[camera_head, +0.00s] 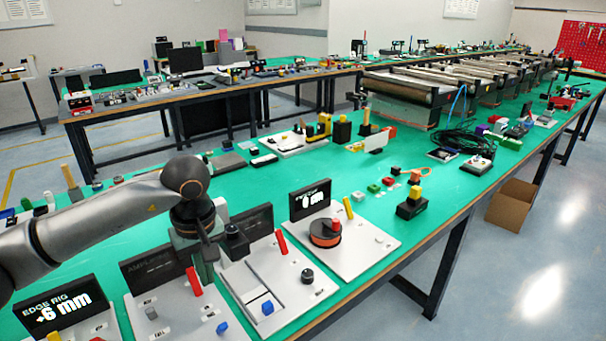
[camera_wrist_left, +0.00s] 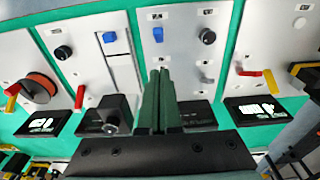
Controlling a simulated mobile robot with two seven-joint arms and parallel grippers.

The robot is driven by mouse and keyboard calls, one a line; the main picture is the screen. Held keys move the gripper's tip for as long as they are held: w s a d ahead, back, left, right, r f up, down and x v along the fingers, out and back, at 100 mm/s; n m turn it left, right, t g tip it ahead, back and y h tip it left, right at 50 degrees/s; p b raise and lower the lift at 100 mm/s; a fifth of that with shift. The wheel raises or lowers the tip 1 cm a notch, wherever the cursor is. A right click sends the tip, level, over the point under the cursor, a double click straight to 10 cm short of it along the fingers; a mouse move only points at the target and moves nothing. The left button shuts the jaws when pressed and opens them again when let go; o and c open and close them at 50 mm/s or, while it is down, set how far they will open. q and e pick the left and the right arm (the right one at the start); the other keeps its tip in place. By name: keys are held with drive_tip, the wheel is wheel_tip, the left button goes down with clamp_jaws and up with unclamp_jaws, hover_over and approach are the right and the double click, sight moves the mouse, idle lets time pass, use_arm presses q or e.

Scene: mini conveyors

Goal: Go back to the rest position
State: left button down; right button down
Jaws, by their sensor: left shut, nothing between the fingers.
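My left arm reaches in from the left in the head view. Its gripper (camera_head: 206,272) points down over the near row of grey-white panels, in front of a black sign block (camera_head: 158,270). In the left wrist view the two green fingers (camera_wrist_left: 158,85) lie together, shut, with nothing between them. Whether the fingertips touch anything is unclear. My right gripper is in neither view.
Panels with red levers (camera_head: 281,242), an orange disc (camera_head: 325,232) and an upright "+6 mm" display (camera_head: 60,306) stand close around the gripper. A black block with a yellow top (camera_head: 412,204) is further right. Open green tabletop (camera_head: 260,190) lies behind the panels.

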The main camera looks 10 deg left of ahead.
use_arm(q)
drive_tip(key=s+d+f+n+g+h, duration=0.2)
drive_tip(key=s+d+h, duration=0.25)
drive_tip(key=d, duration=0.55)
drive_tip(key=s+d+f+n+g+h, duration=0.1)
drive_tip(key=s+d+f+h, duration=0.3)
drive_tip(key=d, duration=0.7)
drive_tip(key=d+r+n+t+h+p, duration=0.1)
drive_tip(key=d+r+n+t+h, duration=0.2)
drive_tip(key=d+r+n+h, duration=0.8)
drive_tip(key=w+a+f+n+t+y+p, duration=0.1)
drive_tip(key=w+a+f+n+t+y, duration=0.4)
drive_tip(key=n, duration=1.1)
drive_tip(key=w+a+f+n+t+y, duration=0.1)
drive_tip(key=a+f+n+t+y, duration=0.4)
drive_tip(key=a+f+n+t, duration=0.75)
drive_tip(key=s+a+f+n+g+y, duration=0.4)
drive_tip(key=s+f+n+g, duration=0.5)
drive_tip(key=s+f+n, duration=0.6)
drive_tip(key=n+y, duration=0.2)
drive_tip(key=shift+a+n+p, duration=0.2)
drive_tip(key=shift+n+p, duration=0.1)
drive_tip(key=shift+n, duration=0.05)
drive_tip(key=shift+w, duration=0.1)
